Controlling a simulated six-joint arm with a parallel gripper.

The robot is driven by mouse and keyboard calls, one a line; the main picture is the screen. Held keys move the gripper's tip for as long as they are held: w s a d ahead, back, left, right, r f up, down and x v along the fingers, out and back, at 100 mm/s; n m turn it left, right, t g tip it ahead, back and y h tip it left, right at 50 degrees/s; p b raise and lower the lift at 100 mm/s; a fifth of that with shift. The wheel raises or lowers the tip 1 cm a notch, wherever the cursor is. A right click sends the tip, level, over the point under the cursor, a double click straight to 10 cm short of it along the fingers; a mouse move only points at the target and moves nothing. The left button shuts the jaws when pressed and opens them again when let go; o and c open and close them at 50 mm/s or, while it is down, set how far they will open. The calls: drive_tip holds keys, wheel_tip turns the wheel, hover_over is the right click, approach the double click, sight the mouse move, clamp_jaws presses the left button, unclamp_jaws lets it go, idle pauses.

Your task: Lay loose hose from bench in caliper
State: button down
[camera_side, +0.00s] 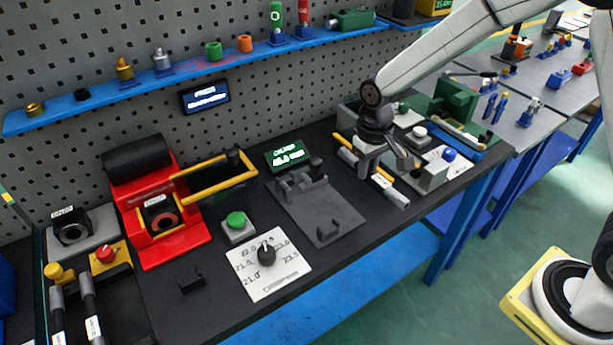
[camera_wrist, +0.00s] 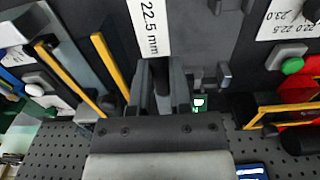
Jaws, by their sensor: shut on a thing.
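My gripper (camera_side: 384,163) is at the right part of the bench, pointing down, shut on a dark grey hose (camera_side: 397,199) with a white label. In the wrist view the label (camera_wrist: 152,25) reads 22.5 mm and the hose runs between the fingers (camera_wrist: 155,85). I cannot tell whether the hose touches the bench. The caliper, a grey plate with upright jaws (camera_side: 320,208), lies on the bench left of my gripper. Its green display (camera_side: 288,155) stands behind it; the digits are too small to read surely. No hose shows in the caliper.
A white dial card (camera_side: 272,280) with a black knob and a green button (camera_side: 236,220) are left of the caliper. A red machine (camera_side: 172,240) with a yellow frame stands further left. Two labelled hoses (camera_side: 91,310) lie at the left edge. Yellow rails (camera_side: 347,156) flank my gripper.

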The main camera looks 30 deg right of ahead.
drive_tip(key=w+a, duration=1)
drive_tip(key=shift+f, duration=0.45)
drive_tip(key=shift+f, duration=0.1)
drive_tip(key=shift+f, duration=4.2)
drive_tip(key=shift+c, duration=2.4)
unclamp_jaws()
drive_tip(key=shift+s, duration=0.1)
wheel_tip(320, 180, up, 8)
